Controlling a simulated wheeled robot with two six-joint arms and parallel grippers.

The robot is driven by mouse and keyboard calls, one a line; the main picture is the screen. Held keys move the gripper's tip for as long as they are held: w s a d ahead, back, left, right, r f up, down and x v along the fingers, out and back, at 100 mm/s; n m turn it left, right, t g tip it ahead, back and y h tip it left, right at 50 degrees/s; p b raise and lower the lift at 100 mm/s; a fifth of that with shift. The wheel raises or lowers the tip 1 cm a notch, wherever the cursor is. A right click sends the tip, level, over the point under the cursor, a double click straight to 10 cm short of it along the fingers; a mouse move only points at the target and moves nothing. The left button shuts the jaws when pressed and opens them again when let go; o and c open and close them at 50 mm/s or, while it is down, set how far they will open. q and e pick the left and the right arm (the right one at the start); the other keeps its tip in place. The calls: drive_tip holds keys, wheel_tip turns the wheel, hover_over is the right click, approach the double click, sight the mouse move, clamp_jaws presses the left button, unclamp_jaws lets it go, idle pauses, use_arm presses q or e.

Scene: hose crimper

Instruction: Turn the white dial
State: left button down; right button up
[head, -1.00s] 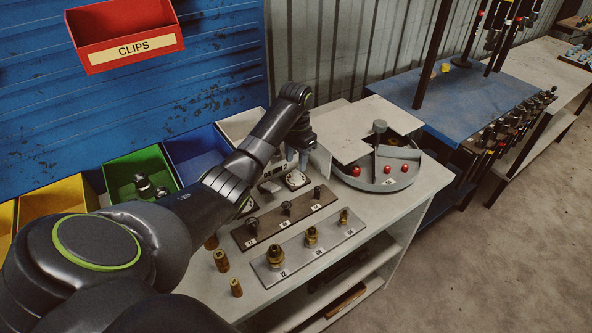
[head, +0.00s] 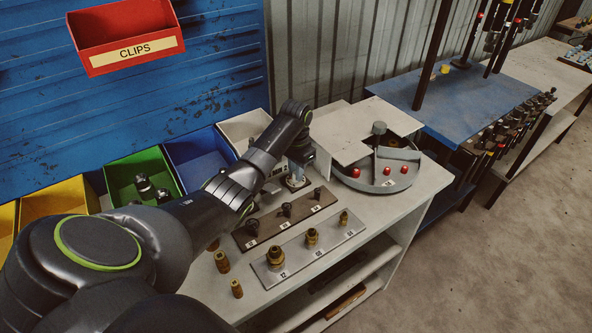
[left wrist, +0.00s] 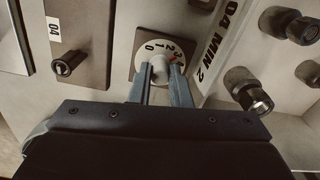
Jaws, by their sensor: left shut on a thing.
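My left gripper (left wrist: 160,74) is shut on the dial's central knob, one finger on each side. My right gripper is not in view.
On the bench are a plate of brass fittings (head: 318,255), a dark plate (head: 270,229) and a round tray (head: 388,186) with red balls.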

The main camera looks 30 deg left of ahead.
use_arm(q)
drive_tip(key=shift+r, duration=0.1)
drive_tip(key=n+p, duration=0.1)
drive_tip(key=p, duration=0.2)
drive_tip(key=shift+r+n, duration=0.2)
drive_tip(key=shift+n, duration=0.2)
drive_tip(key=shift+n+p, duration=1)
drive_tip(key=shift+f+n+p, duration=0.2)
drive_tip(key=shift+n+p, duration=0.45)
drive_tip(key=shift+n, duration=0.35)
drive_tip(key=c, duration=1.3)
unclamp_jaws()
drive_tip(key=shift+c, duration=0.2)
